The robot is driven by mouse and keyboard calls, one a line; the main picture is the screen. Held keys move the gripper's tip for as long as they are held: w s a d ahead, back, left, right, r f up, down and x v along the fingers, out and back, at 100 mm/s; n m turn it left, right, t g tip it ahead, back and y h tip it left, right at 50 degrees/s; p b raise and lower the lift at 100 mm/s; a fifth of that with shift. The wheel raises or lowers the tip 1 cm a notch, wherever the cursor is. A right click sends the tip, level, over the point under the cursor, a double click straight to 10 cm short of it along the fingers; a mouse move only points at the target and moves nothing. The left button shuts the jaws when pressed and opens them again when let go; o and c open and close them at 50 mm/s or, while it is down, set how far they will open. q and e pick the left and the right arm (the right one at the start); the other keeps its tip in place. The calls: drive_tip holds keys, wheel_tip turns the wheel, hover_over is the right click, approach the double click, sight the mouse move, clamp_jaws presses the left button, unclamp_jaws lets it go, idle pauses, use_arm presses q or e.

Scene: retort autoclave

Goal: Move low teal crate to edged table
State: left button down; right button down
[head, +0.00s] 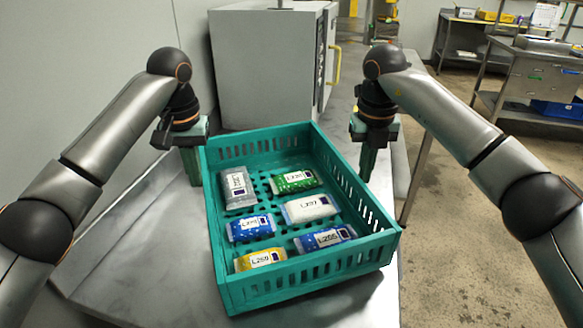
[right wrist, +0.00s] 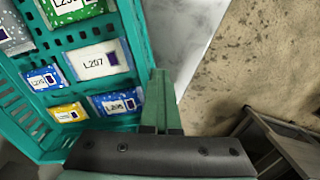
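The low teal crate (head: 300,285) stands on a grey metal counter (head: 150,245), with several labelled packets inside. Its slotted walls and perforated floor show; it also shows at the left of the right wrist view (right wrist: 132,35). My left gripper (head: 191,166) points down just outside the crate's left wall, near the far corner; whether its fingers are apart is unclear. My right gripper (head: 368,161) points down outside the right wall; in the right wrist view its fingers (right wrist: 161,100) look together, with nothing between them. I cannot tell which surface is the edged table.
A grey cabinet (head: 262,65) with a yellow handle stands behind the crate on the counter. The counter's right edge is close to the crate, with open floor (head: 450,180) beyond. Steel benches (head: 540,70) with drawers and a blue bin (head: 556,109) stand at the back right.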

use_arm(q)
drive_tip(key=shift+s+a, duration=0.15)
drive_tip(key=shift+a, duration=0.05)
drive_tip(key=c, duration=1.5)
unclamp_jaws()
drive_tip(key=shift+s+a, duration=0.1)
drive_tip(key=shift+a, duration=0.3)
drive_tip(key=shift+o, duration=0.8)
drive_tip(key=shift+a, duration=0.25)
drive_tip(key=shift+o, duration=1.1)
drive_tip(key=shift+a, duration=0.15)
use_arm(e)
drive_tip(key=shift+s+d+r, duration=0.1)
drive_tip(key=shift+d, duration=0.9)
use_arm(q)
drive_tip(key=shift+f, duration=0.1)
use_arm(e)
drive_tip(key=c, duration=1.2)
unclamp_jaws()
drive_tip(key=shift+d, duration=0.1)
drive_tip(key=shift+o, duration=0.2)
use_arm(q)
wheel_tip(320, 180, up, 12)
drive_tip(key=shift+s, duration=0.4)
use_arm(e)
wheel_tip(320, 180, up, 12)
drive_tip(key=shift+s, duration=0.45)
